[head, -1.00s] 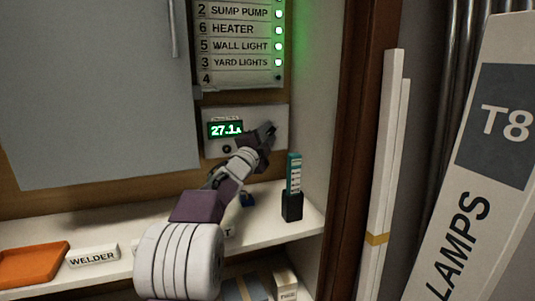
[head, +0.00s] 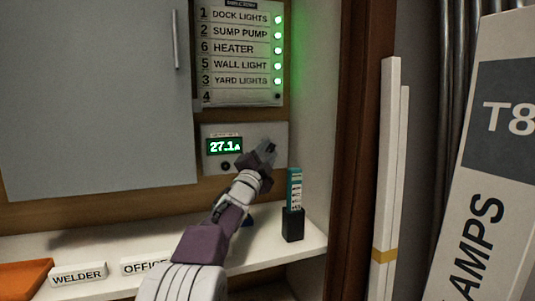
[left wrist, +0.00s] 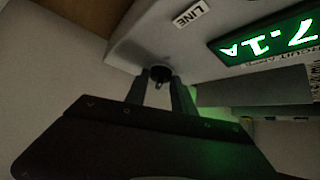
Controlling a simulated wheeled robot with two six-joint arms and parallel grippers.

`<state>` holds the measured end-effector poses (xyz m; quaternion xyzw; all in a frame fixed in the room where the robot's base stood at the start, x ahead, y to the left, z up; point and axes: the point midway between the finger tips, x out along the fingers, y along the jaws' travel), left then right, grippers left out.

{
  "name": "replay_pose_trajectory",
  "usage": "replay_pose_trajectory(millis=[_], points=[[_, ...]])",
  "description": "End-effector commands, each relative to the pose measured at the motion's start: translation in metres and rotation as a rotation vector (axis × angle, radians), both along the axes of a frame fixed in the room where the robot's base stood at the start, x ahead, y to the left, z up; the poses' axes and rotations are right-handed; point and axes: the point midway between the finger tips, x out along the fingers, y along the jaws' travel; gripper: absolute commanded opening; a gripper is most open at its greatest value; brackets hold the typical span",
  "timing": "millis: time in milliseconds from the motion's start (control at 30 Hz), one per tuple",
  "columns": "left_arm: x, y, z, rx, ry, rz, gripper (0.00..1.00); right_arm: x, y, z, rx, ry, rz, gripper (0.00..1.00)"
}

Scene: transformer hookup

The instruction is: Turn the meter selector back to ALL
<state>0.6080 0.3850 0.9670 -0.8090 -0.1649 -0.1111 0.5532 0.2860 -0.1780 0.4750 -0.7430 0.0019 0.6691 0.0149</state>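The meter (head: 210,166) is a pale box on the back wall with a green display (head: 224,146) reading 27.1A. My left gripper (head: 270,149) is at the meter's right side, covering that part in the head view. In the left wrist view, a dark round knob (left wrist: 160,73) lies between the tips of the left gripper (left wrist: 159,88). The fingers stand apart on either side of it; contact cannot be told. A LINE label (left wrist: 187,17) is beside the knob, and the display (left wrist: 270,38) appears upside down. The right gripper is not in view.
A breaker list (head: 240,55) with green lights hangs above the meter. A grey cabinet door (head: 95,90) is at left. Below, the shelf (head: 110,235) holds a black holder (head: 292,224) with a teal item, WELDER (head: 78,272) and OFFICE (head: 143,267) tags, and an orange tray (head: 22,279).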

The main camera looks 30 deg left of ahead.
Motion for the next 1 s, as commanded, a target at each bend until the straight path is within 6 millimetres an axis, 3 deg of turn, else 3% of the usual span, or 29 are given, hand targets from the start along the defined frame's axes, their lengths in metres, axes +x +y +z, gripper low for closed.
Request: replay_pose_trajectory(millis=[33,67,100,467,800,1000], points=[[-0.001,0.0,0.005,0.001,-0.01,-0.001,0.41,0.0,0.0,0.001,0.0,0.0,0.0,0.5],[-0.001,0.0,0.005,0.002,-0.01,0.0,0.5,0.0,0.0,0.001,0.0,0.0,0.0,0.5],[-0.001,0.0,0.004,0.002,-0.009,-0.001,0.52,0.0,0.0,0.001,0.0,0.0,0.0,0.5],[-0.005,0.0,0.0,0.0,-0.003,0.0,0.52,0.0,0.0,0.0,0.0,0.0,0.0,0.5],[-0.06,-0.009,-0.02,-0.001,-0.004,0.002,0.52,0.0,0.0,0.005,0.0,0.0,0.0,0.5],[-0.082,-0.012,-0.029,0.0,-0.004,0.001,0.52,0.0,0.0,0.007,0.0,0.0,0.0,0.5]])
